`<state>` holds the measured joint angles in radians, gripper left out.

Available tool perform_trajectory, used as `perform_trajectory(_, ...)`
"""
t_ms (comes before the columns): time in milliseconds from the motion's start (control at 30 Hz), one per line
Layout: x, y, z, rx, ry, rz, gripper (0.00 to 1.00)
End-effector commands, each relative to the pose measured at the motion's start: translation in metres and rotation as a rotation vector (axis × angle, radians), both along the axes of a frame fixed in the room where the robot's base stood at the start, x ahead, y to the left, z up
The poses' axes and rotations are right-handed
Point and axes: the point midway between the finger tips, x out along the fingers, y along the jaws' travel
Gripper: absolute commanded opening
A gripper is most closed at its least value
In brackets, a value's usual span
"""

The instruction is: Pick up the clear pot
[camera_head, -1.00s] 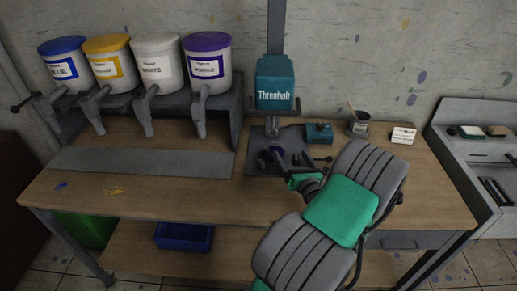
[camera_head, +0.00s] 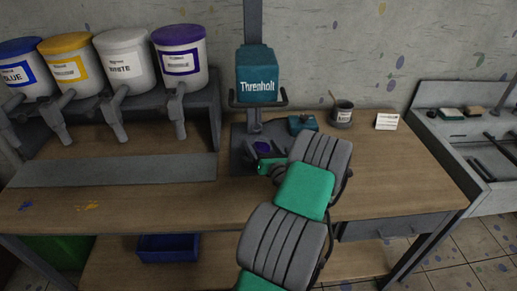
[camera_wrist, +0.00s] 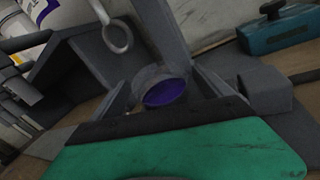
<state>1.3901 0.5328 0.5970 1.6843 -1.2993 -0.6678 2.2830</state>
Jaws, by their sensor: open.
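The clear pot (camera_wrist: 163,88) holds purple ink and stands on the grey base of the Threnholt machine (camera_head: 257,75). In the head view the pot (camera_head: 262,147) is small and partly hidden by my arm. My gripper (camera_wrist: 160,98) is open, with a grey finger on each side of the pot in the wrist view. In the head view my gripper (camera_head: 266,163) is low at the front of the machine base. I cannot tell whether the fingers touch the pot.
A teal block (camera_head: 302,123) and a dark cup with a stick (camera_head: 342,112) stand right of the machine. A white card (camera_head: 386,121) lies further right. Several paint buckets (camera_head: 125,58) stand on a grey rack at left.

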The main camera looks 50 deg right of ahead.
Motion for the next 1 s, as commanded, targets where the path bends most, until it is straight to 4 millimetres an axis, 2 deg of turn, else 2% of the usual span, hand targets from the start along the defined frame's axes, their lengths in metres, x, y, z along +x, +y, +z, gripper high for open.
perform_trajectory(167,-0.0007,-0.0010,-0.0005,0.000,0.000,-0.002,0.89)
perform_trajectory(1000,-0.0017,-0.0015,-0.0002,0.000,0.000,-0.003,0.21)
